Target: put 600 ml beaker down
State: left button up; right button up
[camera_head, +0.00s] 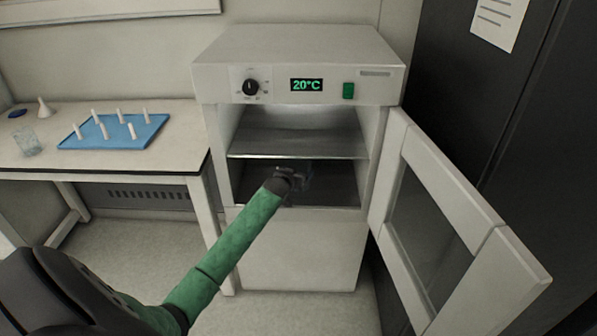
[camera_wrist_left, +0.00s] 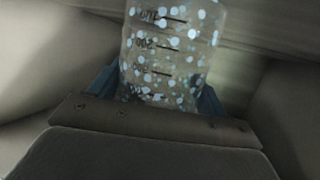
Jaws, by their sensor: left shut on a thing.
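My left arm, in a green sleeve, reaches into the open lower compartment of a white oven (camera_head: 300,250). My left gripper (camera_head: 300,178) is inside that compartment, below the middle shelf (camera_head: 300,143). In the left wrist view the gripper (camera_wrist_left: 160,95) is shut on a clear glass beaker (camera_wrist_left: 172,45) with dark graduation marks and pale spots. The beaker's lower part is hidden behind the gripper body. In the head view I cannot make the beaker out, and I cannot tell whether it touches the compartment floor (camera_head: 325,196). My right gripper does not show.
The oven door (camera_head: 440,190) stands open to the right. The display (camera_head: 306,85) reads 20°C. A white table (camera_head: 90,165) on the left holds a blue pegged rack (camera_head: 115,137), a glass beaker (camera_head: 27,143) and a small white funnel (camera_head: 44,107). A dark cabinet stands at right.

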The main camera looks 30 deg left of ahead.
pick_arm(q)
jog(key=o, duration=0.7)
jog(key=shift+f, duration=0.15)
jog(key=o, duration=0.5)
